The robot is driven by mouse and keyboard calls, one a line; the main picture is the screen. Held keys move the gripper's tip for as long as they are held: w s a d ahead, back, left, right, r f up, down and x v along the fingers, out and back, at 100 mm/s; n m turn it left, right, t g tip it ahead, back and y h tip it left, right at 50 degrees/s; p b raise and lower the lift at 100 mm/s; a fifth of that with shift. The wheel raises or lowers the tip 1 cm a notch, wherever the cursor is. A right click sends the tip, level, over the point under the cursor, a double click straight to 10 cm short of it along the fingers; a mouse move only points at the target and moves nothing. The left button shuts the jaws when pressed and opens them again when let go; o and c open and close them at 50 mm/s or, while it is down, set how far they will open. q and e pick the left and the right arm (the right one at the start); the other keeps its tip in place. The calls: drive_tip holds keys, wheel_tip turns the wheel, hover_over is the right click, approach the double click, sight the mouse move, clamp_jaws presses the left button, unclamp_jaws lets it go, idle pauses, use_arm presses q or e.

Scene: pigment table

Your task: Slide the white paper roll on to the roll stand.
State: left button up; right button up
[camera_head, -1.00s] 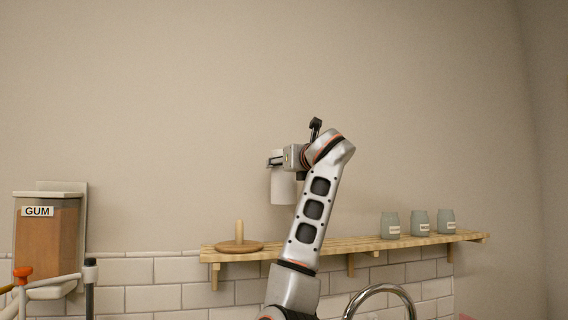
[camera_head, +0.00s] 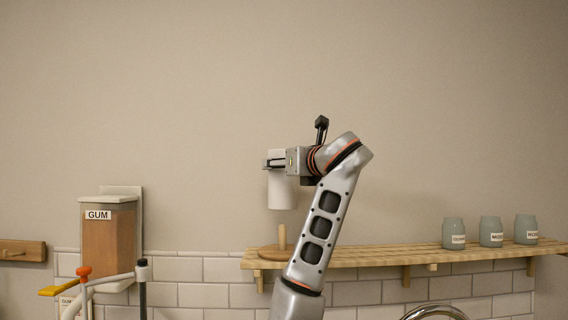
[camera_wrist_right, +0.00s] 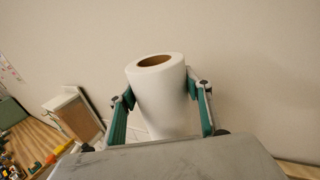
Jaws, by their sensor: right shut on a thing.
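The white paper roll (camera_head: 282,192) is upright in my right gripper (camera_head: 274,163), which is shut on its upper part. In the right wrist view the roll (camera_wrist_right: 160,90) stands between the two green-padded fingers (camera_wrist_right: 163,92), with its brown core opening facing up. The roll stand is a wooden peg (camera_head: 282,236) on a round base (camera_head: 264,252) at the left end of the shelf. In the head view the roll's lower end is above the peg's tip, in line with it and apart from it. Depth alignment cannot be told. My left gripper is not in view.
The wooden shelf (camera_head: 385,256) carries several grey-green labelled jars (camera_head: 491,232) at its right. A GUM dispenser (camera_head: 108,240) hangs on the wall to the left. A curved metal tap (camera_head: 436,310) is below the shelf. The wall around the roll is clear.

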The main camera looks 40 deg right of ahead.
sight(283, 201)
drive_tip(key=shift+a+f+b, duration=0.1)
drive_tip(key=shift+f+b, duration=0.3)
drive_tip(key=shift+f, duration=0.25)
drive_tip(key=shift+f+b, duration=0.85)
drive_tip(key=shift+f, duration=0.7)
drive_tip(key=shift+f+b, duration=0.8)
drive_tip(key=shift+f, duration=0.65)
drive_tip(key=shift+f+b, duration=0.85)
drive_tip(key=shift+f, duration=0.2)
drive_tip(key=o, duration=1.2)
drive_tip(key=shift+s, duration=0.1)
